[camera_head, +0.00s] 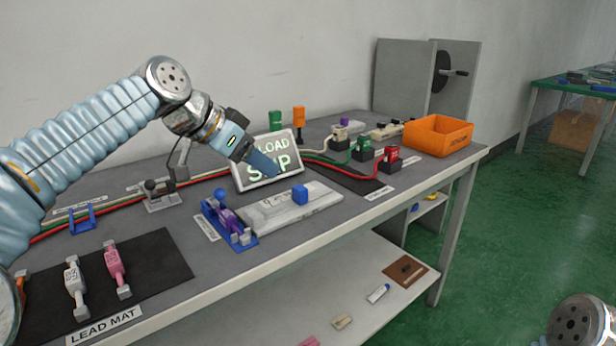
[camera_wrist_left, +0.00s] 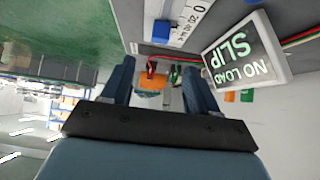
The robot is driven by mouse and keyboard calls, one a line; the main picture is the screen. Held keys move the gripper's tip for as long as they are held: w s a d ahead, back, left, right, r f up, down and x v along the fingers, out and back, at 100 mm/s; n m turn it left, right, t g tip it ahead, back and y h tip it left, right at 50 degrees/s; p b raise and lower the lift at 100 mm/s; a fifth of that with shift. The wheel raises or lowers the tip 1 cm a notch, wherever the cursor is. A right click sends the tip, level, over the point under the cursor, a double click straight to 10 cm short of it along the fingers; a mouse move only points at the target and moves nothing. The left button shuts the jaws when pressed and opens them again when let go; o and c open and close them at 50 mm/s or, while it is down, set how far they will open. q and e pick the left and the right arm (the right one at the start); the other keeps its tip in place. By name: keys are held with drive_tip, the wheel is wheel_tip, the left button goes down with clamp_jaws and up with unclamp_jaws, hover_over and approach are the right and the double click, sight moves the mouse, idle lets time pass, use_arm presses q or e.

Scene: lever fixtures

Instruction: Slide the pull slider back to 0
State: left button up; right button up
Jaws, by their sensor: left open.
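The pull slider is a pale flat block (camera_head: 270,212) on the bench, with a blue knob (camera_head: 300,194) standing right of its middle. In the left wrist view the blue knob (camera_wrist_left: 161,31) shows near the top, beside a white scale strip (camera_wrist_left: 193,20) with a 0 and further marks. My left gripper (camera_head: 268,165) is in the air, up and left of the knob in the head view, in front of the sign. It also shows in the left wrist view (camera_wrist_left: 160,78), fingers apart, with nothing held. My right gripper is out of view.
A "NO LOAD SLIP" sign (camera_wrist_left: 245,50) stands behind the slider. A blue fixture with a purple part (camera_head: 230,222) sits close left of it. Red and green connectors with cables (camera_head: 389,160) and an orange bin (camera_head: 438,136) are to the right. A lead mat (camera_head: 150,270) lies front left.

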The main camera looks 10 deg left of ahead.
sight(298, 188)
use_arm(q)
drive_tip(key=x, duration=1.3)
drive_tip(key=shift+w+d+f, duration=0.1)
drive_tip(key=shift+w+f, duration=0.1)
drive_tip(key=shift+c, duration=0.4)
